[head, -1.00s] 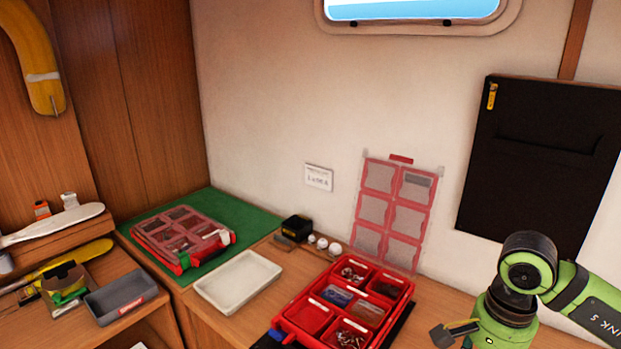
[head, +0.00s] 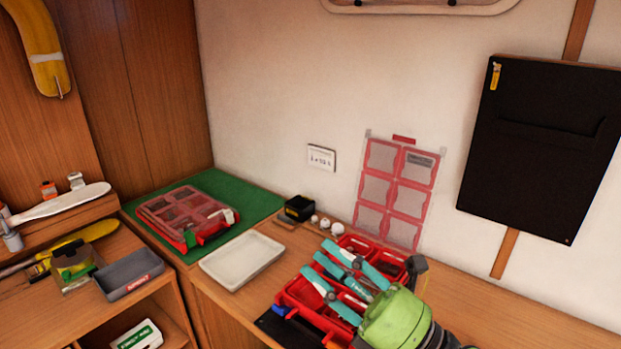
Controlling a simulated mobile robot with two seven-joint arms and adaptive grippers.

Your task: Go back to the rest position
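My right gripper (head: 318,258) has teal fingers and a green wrist. It comes in from the bottom right and is in front of the open red compartment box (head: 294,296). Its fingers look spread, with nothing visible between them. They hide much of the box's middle, and I cannot tell how high above the box they are. My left gripper is not in view.
A closed red case (head: 184,219) lies on a green mat (head: 254,206). A white tray (head: 242,260) and a small black box (head: 299,208) stand left of the gripper. A grey bin (head: 130,273) is at left. The counter at right is clear.

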